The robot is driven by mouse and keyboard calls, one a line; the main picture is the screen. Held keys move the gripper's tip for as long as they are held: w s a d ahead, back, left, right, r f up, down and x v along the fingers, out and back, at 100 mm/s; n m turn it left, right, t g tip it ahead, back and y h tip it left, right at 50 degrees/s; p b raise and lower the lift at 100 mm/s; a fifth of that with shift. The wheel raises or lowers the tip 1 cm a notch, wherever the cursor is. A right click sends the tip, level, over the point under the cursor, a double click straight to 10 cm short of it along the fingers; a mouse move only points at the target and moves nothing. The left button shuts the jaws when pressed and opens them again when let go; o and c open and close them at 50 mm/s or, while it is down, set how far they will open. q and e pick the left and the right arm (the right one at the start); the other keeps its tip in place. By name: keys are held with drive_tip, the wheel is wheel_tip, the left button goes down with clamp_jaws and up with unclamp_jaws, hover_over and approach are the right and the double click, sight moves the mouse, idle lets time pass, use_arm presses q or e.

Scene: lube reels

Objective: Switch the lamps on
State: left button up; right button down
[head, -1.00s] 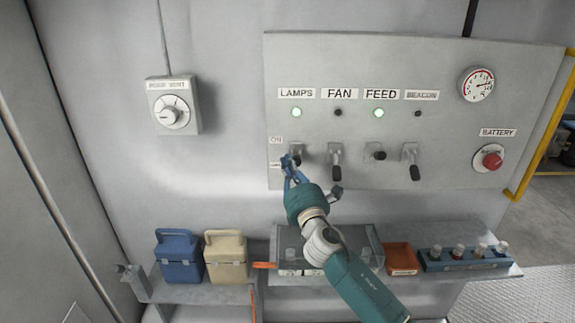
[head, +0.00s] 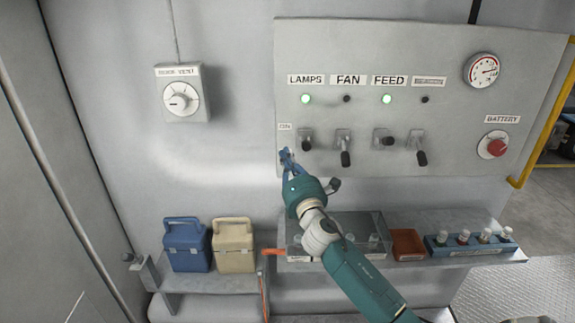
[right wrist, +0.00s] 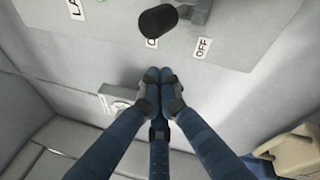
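The LAMPS lever (head: 305,143), with a black knob, is on the grey wall panel (head: 450,60) under the LAMPS label (head: 306,79). Its knob sticks out like the FEED lever's rather than hanging down. The lamp indicator (head: 306,99) above it glows green. My right gripper (head: 286,155) is just below and left of the lever, apart from it. In the right wrist view its blue fingers (right wrist: 158,76) are together with nothing between them, and a black knob (right wrist: 157,21) is beyond the tips beside an OFF label (right wrist: 203,47). My left gripper is out of view.
The FAN lever (head: 345,158) and the beacon lever (head: 421,157) hang down; the FEED lever (head: 388,141) sticks out under a green light. A red battery knob (head: 496,147) is at right. Below, a shelf holds an orange tray (head: 408,242) and a vial rack (head: 470,245).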

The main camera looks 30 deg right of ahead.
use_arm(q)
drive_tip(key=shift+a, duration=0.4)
use_arm(e)
drive_tip(key=s+a+r, duration=0.2)
drive_tip(key=s+r, duration=0.3)
drive_tip(key=s, duration=0.3)
drive_tip(key=shift+s, duration=0.15)
